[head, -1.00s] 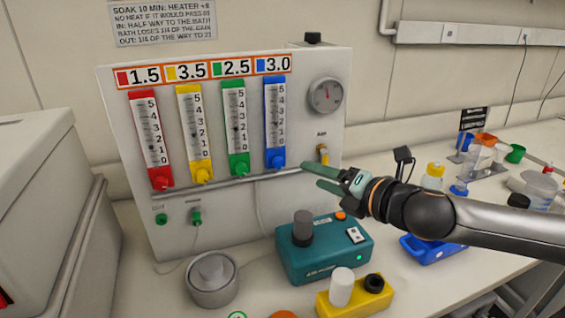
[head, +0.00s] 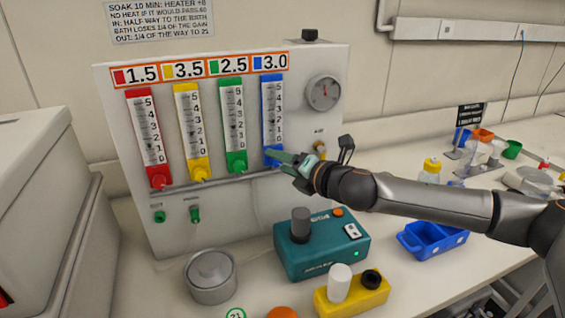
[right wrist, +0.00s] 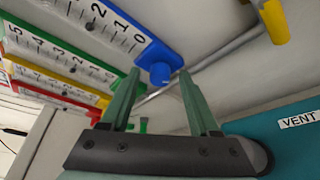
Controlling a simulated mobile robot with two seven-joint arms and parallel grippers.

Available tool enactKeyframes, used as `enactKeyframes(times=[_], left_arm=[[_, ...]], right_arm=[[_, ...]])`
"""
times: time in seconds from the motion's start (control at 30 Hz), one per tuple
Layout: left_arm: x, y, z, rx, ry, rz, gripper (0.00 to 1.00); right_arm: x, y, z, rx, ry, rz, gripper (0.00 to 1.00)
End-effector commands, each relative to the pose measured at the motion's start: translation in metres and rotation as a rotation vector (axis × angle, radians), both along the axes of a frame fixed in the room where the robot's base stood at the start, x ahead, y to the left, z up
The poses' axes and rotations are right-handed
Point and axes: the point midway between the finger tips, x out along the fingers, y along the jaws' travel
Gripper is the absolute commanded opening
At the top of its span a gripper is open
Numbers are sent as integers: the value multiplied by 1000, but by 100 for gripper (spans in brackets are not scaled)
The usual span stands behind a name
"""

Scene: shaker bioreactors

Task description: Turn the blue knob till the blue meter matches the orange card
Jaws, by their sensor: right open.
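The blue meter (head: 267,108) is the rightmost of several upright meters on the white panel. The orange-framed card (head: 187,71) above them reads 3.0 beside its blue square. In the right wrist view, a dark float sits near the 2 on the blue meter's scale (right wrist: 110,22). The blue knob (right wrist: 160,74) is at the meter's lower end. My right gripper (right wrist: 160,82) is open, its green fingers on either side of the knob; contact is unclear. In the head view, the right gripper (head: 275,157) partly hides the knob. My left gripper is not in view.
Red, yellow and green meters with their own knobs stand left of the blue one. A grey rail (head: 215,180) runs across the panel just below the knobs. A teal device (head: 322,262) and a yellow block (head: 350,298) stand on the bench below my right arm.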

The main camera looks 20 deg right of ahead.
Motion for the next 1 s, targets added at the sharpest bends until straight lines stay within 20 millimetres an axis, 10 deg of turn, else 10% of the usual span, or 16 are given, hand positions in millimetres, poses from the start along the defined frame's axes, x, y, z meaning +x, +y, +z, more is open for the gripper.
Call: enactKeyframes(times=[0.63,1.0], left_arm=[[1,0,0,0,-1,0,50],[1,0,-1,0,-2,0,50]], right_arm=[[0,0,0,0,1,-1,0],[0,-1,-1,8,1,-1,0]])
